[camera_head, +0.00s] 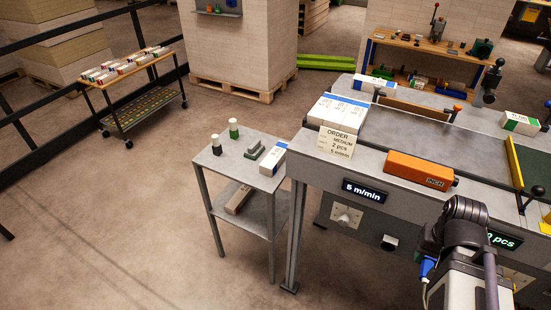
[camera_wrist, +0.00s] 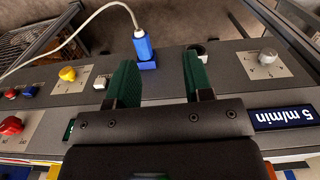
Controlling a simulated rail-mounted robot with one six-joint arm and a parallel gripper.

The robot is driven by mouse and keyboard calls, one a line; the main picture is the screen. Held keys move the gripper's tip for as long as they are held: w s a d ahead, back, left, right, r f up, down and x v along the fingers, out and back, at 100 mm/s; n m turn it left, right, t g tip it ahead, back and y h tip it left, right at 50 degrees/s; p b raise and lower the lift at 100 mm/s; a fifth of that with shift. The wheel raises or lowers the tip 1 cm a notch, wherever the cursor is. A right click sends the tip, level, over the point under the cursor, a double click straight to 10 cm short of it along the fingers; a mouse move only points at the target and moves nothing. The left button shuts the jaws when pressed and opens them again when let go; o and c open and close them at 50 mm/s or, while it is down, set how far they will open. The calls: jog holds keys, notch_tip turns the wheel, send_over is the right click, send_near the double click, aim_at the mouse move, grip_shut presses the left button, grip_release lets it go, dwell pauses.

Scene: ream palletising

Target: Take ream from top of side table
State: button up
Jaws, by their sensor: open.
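A small grey side table (camera_head: 228,166) stands left of the big grey machine. On its top, at the right edge beside the machine, lies one white ream with a blue end (camera_head: 273,158). My arm shows at the lower right of the head view, over the machine's front and well to the right of the side table; its fingertips cannot be made out there. In the wrist view my gripper (camera_wrist: 160,60) has its two green fingers apart with nothing held. They hang before the machine's control panel. The ream is not in the wrist view.
An order card (camera_head: 337,143) stands before white reams on the machine, near an orange box (camera_head: 419,170). A blue plug (camera_wrist: 142,46) with a white cable is at the panel.

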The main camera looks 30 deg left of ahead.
jog(key=shift+o, duration=0.2)
dwell(0.3)
jog(key=o, duration=0.8)
